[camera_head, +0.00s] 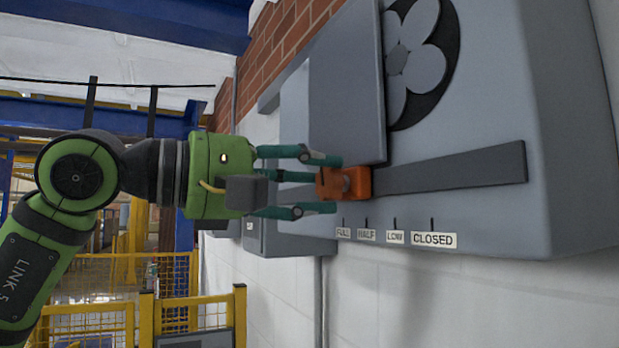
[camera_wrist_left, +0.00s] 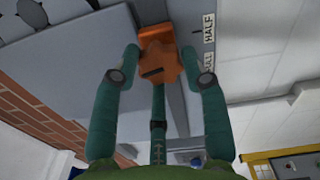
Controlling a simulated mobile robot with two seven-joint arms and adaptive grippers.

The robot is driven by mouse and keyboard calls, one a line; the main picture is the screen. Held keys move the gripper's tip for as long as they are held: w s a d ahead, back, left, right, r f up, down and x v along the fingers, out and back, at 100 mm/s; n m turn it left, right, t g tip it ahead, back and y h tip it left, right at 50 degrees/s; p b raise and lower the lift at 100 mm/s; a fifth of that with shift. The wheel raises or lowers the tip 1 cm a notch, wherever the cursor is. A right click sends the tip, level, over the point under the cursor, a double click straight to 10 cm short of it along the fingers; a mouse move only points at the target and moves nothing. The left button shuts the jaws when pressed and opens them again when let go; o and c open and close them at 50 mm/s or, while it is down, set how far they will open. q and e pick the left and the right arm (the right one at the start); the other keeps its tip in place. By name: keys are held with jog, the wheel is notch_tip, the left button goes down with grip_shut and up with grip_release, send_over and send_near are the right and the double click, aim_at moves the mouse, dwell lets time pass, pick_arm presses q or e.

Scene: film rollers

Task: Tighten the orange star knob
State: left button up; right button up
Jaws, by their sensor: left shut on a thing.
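Part of the knob is hidden behind the fingers in the head view. My right gripper is not in view.
The grey housing (camera_head: 490,90) carries a dark bar (camera_head: 450,168), a raised grey plate (camera_head: 345,85) beside the knob, and a round fan opening (camera_head: 425,60). Labels FULL, HALF, LOW and CLOSED (camera_head: 433,240) run below. Yellow railings (camera_head: 90,295) stand at lower left.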

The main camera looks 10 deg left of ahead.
pick_arm(q)
jog(key=shift+f+m, duration=0.1)
jog(key=shift+m, duration=0.9)
jog(key=o, duration=1.2)
jog(key=shift+w, duration=0.1)
jog(key=shift+c, duration=0.2)
jog(key=shift+w, duration=0.1)
jog(key=v, duration=1.2)
